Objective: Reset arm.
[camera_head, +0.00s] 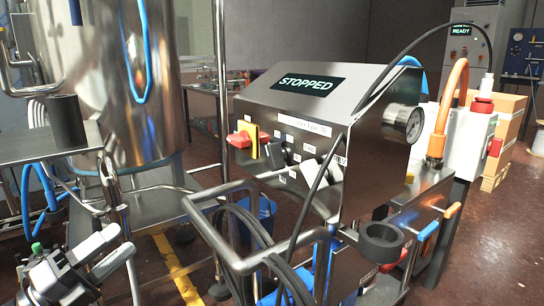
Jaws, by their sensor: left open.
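My left gripper (108,250) is at the lower left of the head view, with its two pale fingers pointing right and up. The fingers are apart and nothing shows between them. It is in front of the metal stand under the steel tank and to the left of the control cabinet, apart from the cabinet. My right gripper does not show.
The control cabinet (372,150) has a display (309,84) reading STOPPED, a red and yellow switch (243,139) and a gauge (402,124). A bent metal handle frame and hoses stand in front. A steel tank (160,95) and a small metal shelf (40,147) are at left. Cardboard boxes (508,120) stand behind right.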

